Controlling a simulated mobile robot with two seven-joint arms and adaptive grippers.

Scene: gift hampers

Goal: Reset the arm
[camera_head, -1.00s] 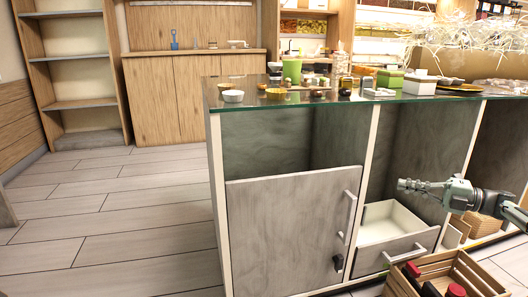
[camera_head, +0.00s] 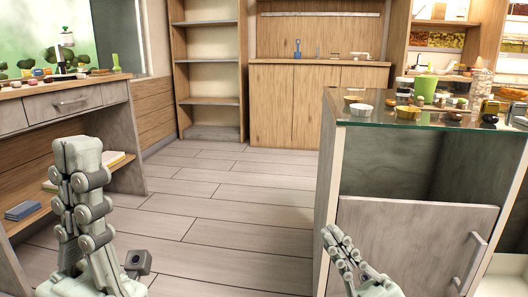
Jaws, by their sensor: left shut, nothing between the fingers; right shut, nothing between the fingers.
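My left gripper (camera_head: 78,155) stands upright at the lower left, in front of the left counter. Its fingers are together and empty. My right gripper (camera_head: 333,236) is at the lower middle, pointing up and left in front of the grey cabinet (camera_head: 410,240). Its fingers are also together, with nothing held.
The glass-topped cabinet at right bears a white bowl (camera_head: 361,110), a green cup (camera_head: 425,88) and small items. The left counter (camera_head: 62,103) has a drawer and a lower shelf with a blue book (camera_head: 23,210). Open tiled floor (camera_head: 235,215) lies between them.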

